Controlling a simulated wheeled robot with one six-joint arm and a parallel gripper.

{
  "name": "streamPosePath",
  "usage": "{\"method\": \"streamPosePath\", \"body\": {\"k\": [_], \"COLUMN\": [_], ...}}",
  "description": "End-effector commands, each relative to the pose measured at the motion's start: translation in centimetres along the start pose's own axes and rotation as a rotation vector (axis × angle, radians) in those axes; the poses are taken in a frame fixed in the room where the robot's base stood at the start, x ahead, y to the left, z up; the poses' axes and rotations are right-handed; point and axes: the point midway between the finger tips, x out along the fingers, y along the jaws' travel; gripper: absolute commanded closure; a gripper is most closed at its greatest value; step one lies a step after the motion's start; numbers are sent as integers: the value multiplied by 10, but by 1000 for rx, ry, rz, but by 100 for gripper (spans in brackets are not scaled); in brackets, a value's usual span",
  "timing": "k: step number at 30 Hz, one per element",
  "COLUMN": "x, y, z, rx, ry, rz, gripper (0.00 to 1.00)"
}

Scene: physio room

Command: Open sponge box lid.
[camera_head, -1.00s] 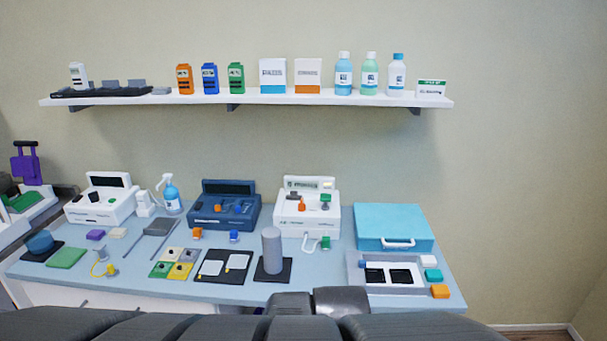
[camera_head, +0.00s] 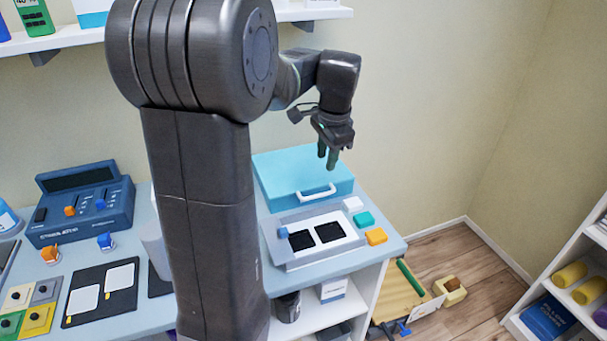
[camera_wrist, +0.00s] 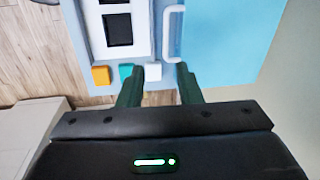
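The sponge box is most likely the light blue box (camera_head: 290,170) at the right end of the table, with its lid shut. A white handle (camera_head: 317,193) is on its front edge. My gripper (camera_head: 328,162) is above the box, fingers pointing down, apart from the handle. In the wrist view, my gripper (camera_wrist: 158,72) is open and empty, with the two fingers spread. The handle (camera_wrist: 172,32) shows just beyond the fingertips, and the blue lid (camera_wrist: 225,45) fills the right side. White, teal and orange blocks lie near the left finger.
A grey tray (camera_head: 277,239) with two black pads lies in front of the box. White (camera_head: 353,204), teal (camera_head: 364,219) and orange (camera_head: 376,237) blocks sit beside it. The wall is behind; a shelf with yellow rolls (camera_head: 570,275) stands at right.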

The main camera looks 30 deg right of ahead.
Motion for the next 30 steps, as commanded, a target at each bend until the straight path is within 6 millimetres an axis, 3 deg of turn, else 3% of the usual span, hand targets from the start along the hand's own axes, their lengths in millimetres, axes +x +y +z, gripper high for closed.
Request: {"method": "streamPosePath", "body": {"k": [3, 8, 21, 30], "x": [1, 11, 99, 134], "y": [-1, -2, -2, -3], "z": [-18, -21, -20, -20], "rx": [64, 76, 73, 72], "ry": [4, 3, 3, 5], "rz": [-7, -7, -5, -8], "gripper": [68, 68, 68, 68]}}
